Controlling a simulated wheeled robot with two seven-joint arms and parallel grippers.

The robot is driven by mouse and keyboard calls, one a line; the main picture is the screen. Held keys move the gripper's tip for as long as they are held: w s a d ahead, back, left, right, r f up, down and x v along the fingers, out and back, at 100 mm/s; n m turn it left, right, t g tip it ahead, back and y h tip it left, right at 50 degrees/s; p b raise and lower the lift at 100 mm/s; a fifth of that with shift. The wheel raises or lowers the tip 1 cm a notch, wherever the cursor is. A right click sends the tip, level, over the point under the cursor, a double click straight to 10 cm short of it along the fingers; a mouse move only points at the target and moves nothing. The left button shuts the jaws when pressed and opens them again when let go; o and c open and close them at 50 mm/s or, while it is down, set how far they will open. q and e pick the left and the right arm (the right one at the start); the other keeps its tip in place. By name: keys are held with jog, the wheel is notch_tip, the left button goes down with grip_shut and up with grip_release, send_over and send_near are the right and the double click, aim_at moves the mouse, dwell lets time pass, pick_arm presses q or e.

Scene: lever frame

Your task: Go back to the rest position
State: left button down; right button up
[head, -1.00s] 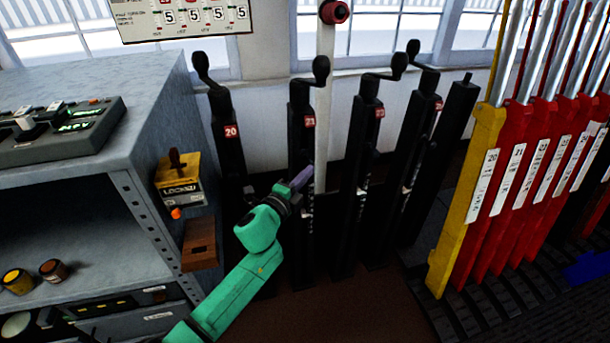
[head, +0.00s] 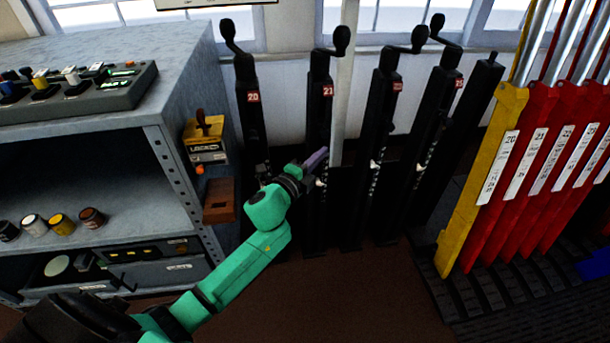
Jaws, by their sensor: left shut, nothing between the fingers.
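My left gripper (head: 316,160) is at the end of my green arm, which comes in from the lower left. It is shut and holds nothing. It shows in front of the black crank post labelled 21 (head: 319,120); I cannot tell whether it touches the post. My right gripper is not in view.
A grey shelf cabinet (head: 160,135) stands at left, with a control box (head: 80,95) on top and a yellow lock box (head: 205,145) on its side. More black posts (head: 380,130) stand behind. Yellow (head: 480,170) and red levers (head: 530,165) stand at right. Brown floor (head: 350,290) is clear in front.

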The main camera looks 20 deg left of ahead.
pick_arm(q)
jog(key=v, duration=0.7)
jog(key=s+a+f+n+g+y, duration=0.1)
jog(key=s+a+f+n+g, duration=0.2)
jog(key=f, duration=0.9)
jog(key=s+a+f+n+g+y, duration=0.2)
jog(key=s+f+n, duration=0.2)
jog(key=f, duration=0.7)
jog(key=s+a+f+n+g+y, duration=0.1)
jog(key=s+a+f+n+g, duration=0.2)
jog(key=f, duration=0.9)
jog(key=s+f+n+g, duration=0.3)
jog(key=s+f+n, duration=0.1)
jog(key=s+f, duration=0.6)
jog(key=s+d+f+n+g, duration=0.1)
jog(key=s+f+n+g, duration=0.2)
jog(key=s, duration=0.8)
jog(key=s+d+f+n+g, duration=0.1)
jog(key=s+f+g, duration=0.2)
jog(key=s+f, duration=0.55)
notch_tip(320, 180, up, 16)
jog(key=s+p, duration=0.1)
jog(key=p, duration=1.2)
jog(key=shift+s, duration=0.2)
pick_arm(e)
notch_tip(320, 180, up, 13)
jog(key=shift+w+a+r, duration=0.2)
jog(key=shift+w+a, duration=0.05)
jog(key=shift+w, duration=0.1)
